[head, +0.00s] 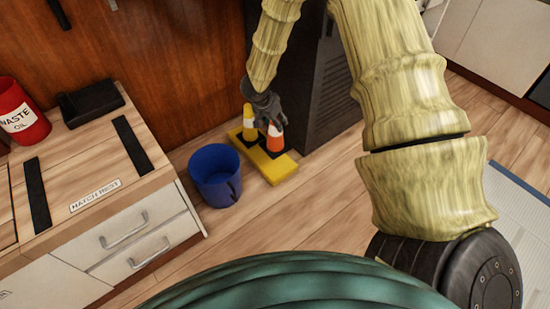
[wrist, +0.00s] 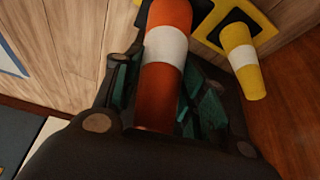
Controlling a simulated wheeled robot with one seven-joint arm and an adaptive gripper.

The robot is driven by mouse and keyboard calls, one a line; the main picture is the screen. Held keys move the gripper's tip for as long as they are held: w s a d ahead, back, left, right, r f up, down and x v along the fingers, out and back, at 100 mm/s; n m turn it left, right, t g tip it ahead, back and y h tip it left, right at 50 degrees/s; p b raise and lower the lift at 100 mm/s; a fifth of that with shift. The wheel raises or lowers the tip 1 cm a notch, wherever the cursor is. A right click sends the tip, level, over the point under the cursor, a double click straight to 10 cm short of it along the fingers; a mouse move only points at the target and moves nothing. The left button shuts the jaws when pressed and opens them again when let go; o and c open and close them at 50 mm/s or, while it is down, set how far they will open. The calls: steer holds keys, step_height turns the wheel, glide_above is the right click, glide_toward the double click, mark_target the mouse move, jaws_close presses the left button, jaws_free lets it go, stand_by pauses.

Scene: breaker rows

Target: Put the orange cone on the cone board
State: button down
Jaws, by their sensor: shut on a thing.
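The orange cone (head: 275,142), with a white band, stands roughly upright at the yellow cone board (head: 283,172) on the floor. My gripper (head: 268,118) reaches down from above and is shut on the cone's upper part. In the wrist view the orange cone (wrist: 168,50) runs between the dark fingers of my gripper (wrist: 165,95), which have teal pads. Its base is at or just above the board; I cannot tell whether they touch. A yellow cone (head: 249,122) with a white band stands on the board's far end, also seen in the wrist view (wrist: 242,62).
A blue bucket (head: 215,178) stands on the floor left of the board. A dark cabinet (head: 325,85) rises close behind and to the right. A wooden-topped bench (head: 85,165) with drawers is at the left, with a red waste oil can (head: 20,113). Floor in front is clear.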

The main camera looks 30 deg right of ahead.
mark_target(275, 139)
steer(key=shift+f+b, duration=3.4)
steer(key=shift+f, duration=1.75)
steer(key=shift+r, duration=0.1)
steer(key=c, duration=0.8)
jaws_free()
